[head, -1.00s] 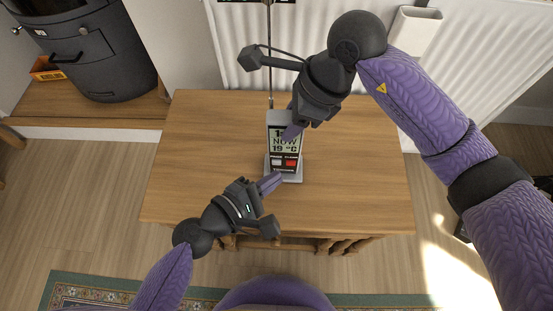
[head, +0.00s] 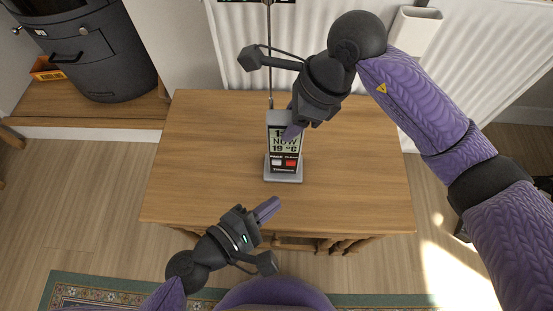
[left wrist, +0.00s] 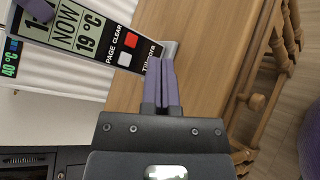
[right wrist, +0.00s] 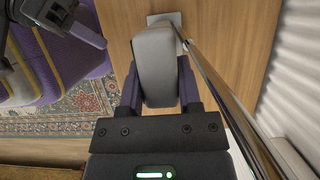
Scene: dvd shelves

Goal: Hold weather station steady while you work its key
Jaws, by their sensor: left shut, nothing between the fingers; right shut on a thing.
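The weather station (head: 284,150) stands upright on its grey base on the wooden table, screen facing me, reading "NOW 19 °C". Its white PAGE key and red CLEAR key (head: 291,162) show below the screen, and again in the left wrist view (left wrist: 130,41). My right gripper (head: 292,122) is shut on the upper part of the weather station; the right wrist view shows its fingers either side of the grey housing (right wrist: 155,65). My left gripper (head: 272,205) is shut and empty, apart from the station, lower and nearer me. Its fingertips also show in the left wrist view (left wrist: 160,66).
The wooden table (head: 200,150) is otherwise clear to the left and right of the station. A thin pole (head: 269,60) rises behind it, before the white radiator (head: 300,40). A dark bin (head: 95,60) stands at the back left.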

